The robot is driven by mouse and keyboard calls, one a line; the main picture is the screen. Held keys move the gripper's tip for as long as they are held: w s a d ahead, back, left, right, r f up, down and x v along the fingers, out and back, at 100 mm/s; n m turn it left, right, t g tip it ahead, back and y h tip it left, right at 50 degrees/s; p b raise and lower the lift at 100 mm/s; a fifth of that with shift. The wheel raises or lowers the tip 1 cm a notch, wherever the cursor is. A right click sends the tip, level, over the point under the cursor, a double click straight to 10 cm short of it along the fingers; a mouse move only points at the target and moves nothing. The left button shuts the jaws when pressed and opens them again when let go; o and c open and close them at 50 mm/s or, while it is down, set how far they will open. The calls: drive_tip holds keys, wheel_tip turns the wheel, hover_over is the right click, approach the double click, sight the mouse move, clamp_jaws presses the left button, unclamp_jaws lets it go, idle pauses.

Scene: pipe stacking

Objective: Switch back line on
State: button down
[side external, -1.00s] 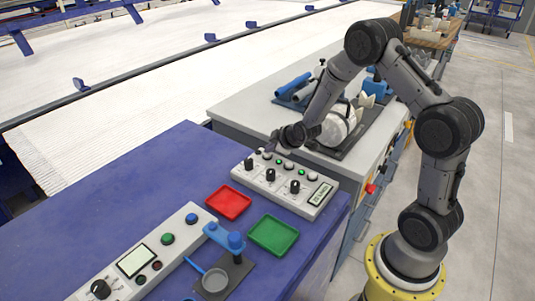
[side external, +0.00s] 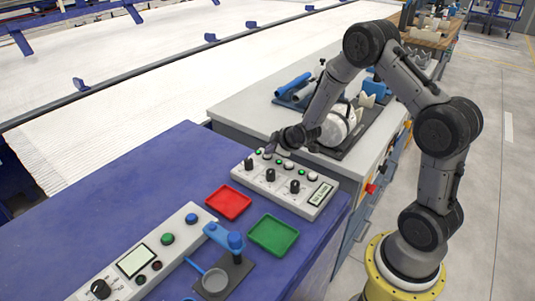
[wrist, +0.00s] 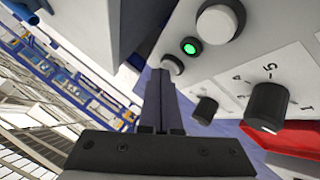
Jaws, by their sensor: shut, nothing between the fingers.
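The grey control box (side external: 270,195) stands on the blue table, with several black knobs, white buttons and small indicator lights on top. Green lights are lit near its far left end (side external: 258,152), in the middle (side external: 279,161) and to the right (side external: 301,171). A small display (side external: 319,194) is at its right end. My gripper (side external: 271,151) is shut and empty, low over the far edge of the box. In the wrist view its fingertips (wrist: 164,74) are at a small whitish button (wrist: 172,64) beside a lit green light (wrist: 190,46). I cannot tell whether they touch.
A red tray (side external: 228,202) and a green tray (side external: 273,235) lie in front of the box. A second control panel (side external: 140,258) and a blue stand (side external: 228,243) are nearer. Behind, a grey workbench (side external: 245,112) carries pipes and a white cylinder.

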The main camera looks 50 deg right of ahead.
drive_tip(key=shift+f, duration=0.2)
idle(0.3)
drive_tip(key=shift+s+r, duration=0.1)
drive_tip(key=shift+r, duration=0.3)
wheel_tip(320, 180, up, 6)
idle(0.6)
